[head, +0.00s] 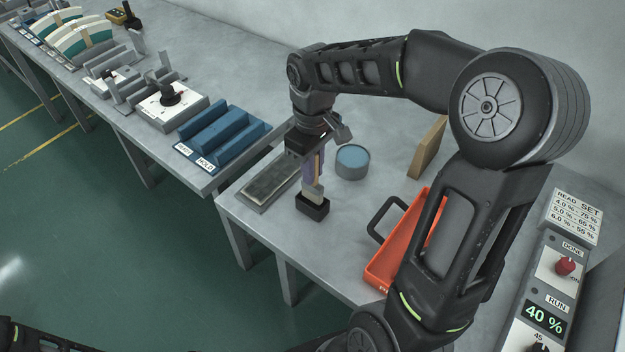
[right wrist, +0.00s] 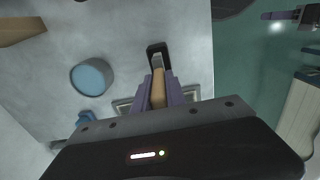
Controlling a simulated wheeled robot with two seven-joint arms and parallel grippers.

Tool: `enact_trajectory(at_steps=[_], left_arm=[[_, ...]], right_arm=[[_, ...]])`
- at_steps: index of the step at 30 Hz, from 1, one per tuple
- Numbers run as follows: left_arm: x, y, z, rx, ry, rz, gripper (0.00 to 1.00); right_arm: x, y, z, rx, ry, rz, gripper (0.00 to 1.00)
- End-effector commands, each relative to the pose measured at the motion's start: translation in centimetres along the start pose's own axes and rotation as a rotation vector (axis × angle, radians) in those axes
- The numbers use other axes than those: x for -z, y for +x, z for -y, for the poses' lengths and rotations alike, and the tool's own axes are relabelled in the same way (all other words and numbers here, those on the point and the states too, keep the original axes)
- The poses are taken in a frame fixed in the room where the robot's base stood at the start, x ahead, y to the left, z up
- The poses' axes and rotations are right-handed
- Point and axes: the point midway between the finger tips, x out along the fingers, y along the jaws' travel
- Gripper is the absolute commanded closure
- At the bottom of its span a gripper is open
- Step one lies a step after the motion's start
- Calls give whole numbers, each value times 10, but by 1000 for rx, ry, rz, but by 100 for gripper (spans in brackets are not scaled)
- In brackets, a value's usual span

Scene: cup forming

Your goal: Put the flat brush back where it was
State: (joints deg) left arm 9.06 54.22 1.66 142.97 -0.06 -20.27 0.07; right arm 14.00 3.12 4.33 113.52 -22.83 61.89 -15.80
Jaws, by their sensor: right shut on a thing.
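My right gripper (head: 312,172) has purple fingers and points down over the near table. It is shut on the flat brush (head: 313,193), which is upright with its pale lower end down. The brush's wooden handle (right wrist: 158,92) shows between the fingers in the right wrist view. A small black holder (head: 312,208) stands on the table directly below. The brush's lower end meets the holder's top opening; how deep it sits is hidden. My left gripper (right wrist: 282,15) appears small at the top right of the wrist view, its jaws too small to judge.
A grey tray (head: 247,202) lies left of the holder. A round tub with blue contents (head: 352,160) stands behind right. An orange bin (head: 385,277), a dark handled frame (head: 376,222) and a wooden board (head: 427,148) are to the right. Blue racks (head: 222,136) stand on the left table.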

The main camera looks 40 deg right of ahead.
Motion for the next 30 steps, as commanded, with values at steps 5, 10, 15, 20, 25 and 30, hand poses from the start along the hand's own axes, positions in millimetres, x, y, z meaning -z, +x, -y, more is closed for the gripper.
enact_trajectory(at_steps=[5,10,15,20,25,30], left_arm=[[0,0,0,0,0,0,64],[0,0,0,0,0,0,64],[0,-2,-1,1,-1,1,64],[0,-2,-1,1,-1,1,64],[0,-2,0,1,-1,1,64],[0,0,0,1,-1,1,64]], right_arm=[[0,0,0,-1,0,-1,100],[0,8,0,1,0,1,100],[0,31,0,2,-1,2,100],[0,38,0,0,-1,-1,100],[0,38,0,0,-1,-1,100],[0,41,0,0,-1,-1,82]])
